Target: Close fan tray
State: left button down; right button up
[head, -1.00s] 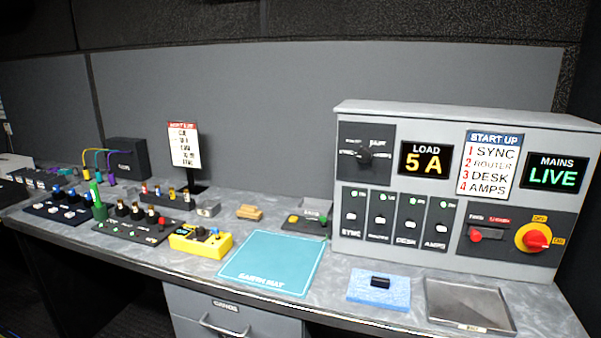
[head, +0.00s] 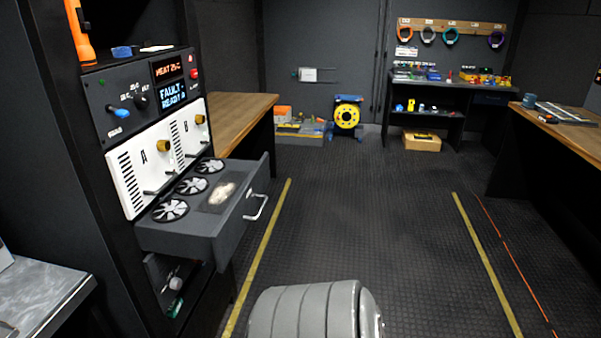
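The fan tray (head: 232,222) is a dark grey drawer in the black rack at the left. It is pulled out toward the aisle. Several round fans (head: 193,185) and a pale fluffy patch (head: 222,193) show on its top. A silver bar handle (head: 257,208) is on its front face. White panels marked A (head: 143,172) and B (head: 189,130) stand just above it. A grey ribbed part of my arm shows at the bottom centre, apart from the tray. Neither gripper is in view.
A control panel (head: 120,92) above reads "FAULT READY". A wooden-topped bench (head: 238,106) stands behind the tray, and another (head: 565,130) is at the right. The dark floor (head: 370,220) between the yellow lines is clear. A grey worktop (head: 38,292) is at lower left.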

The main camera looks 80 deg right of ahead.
aim_at(204, 215)
jog(key=z, duration=2.1)
